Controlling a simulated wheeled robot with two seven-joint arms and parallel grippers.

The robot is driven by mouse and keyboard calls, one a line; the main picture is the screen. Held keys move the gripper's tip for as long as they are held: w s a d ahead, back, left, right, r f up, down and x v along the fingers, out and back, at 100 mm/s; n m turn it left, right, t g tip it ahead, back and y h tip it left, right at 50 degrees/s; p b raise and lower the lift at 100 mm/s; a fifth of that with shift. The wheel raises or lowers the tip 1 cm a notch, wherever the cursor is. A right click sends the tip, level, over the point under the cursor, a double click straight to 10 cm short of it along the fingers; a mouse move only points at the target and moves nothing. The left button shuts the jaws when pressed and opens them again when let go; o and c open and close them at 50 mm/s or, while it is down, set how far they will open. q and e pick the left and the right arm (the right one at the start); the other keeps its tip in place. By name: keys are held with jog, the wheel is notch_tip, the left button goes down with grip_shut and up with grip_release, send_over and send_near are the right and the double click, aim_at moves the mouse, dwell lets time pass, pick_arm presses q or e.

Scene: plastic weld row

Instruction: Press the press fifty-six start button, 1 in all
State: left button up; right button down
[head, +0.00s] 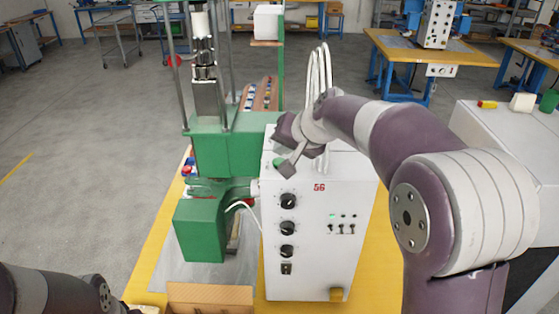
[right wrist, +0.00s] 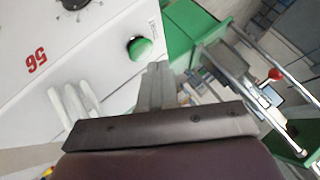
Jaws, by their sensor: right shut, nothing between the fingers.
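The white control box of press fifty-six (head: 345,265) bears a red "56". A round green start button (head: 279,162) sits high on its front, at the upper left. In the right wrist view the button (right wrist: 147,50) stands out from the white panel, whole and uncovered. My right gripper (head: 287,170) is shut and empty, its fingers just in front of the panel beside the button. In the right wrist view its fingertips (right wrist: 158,68) lie just below and right of the button. I cannot tell whether they touch it. My left gripper is out of view; only my left arm shows.
Black knobs (head: 288,228) and small switches run down the box front. The green press (head: 225,150) with steel columns stands close on the left. White cables (head: 318,75) rise behind the box. A white cabinet (head: 515,140) stands at the right. Open floor lies left.

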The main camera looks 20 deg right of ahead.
jog(key=shift+f, duration=0.1)
dwell(0.7)
jog(key=shift+f+b, duration=0.35)
jog(key=shift+b, duration=0.15)
jog(key=shift+f+b, duration=0.6)
dwell(0.5)
jog(key=shift+r, duration=0.1)
jog(key=shift+r+p, duration=0.75)
jog(key=shift+r, duration=0.15)
notch_tip(320, 180, up, 5)
jog(key=p, duration=0.4)
jog(key=shift+r, duration=0.1)
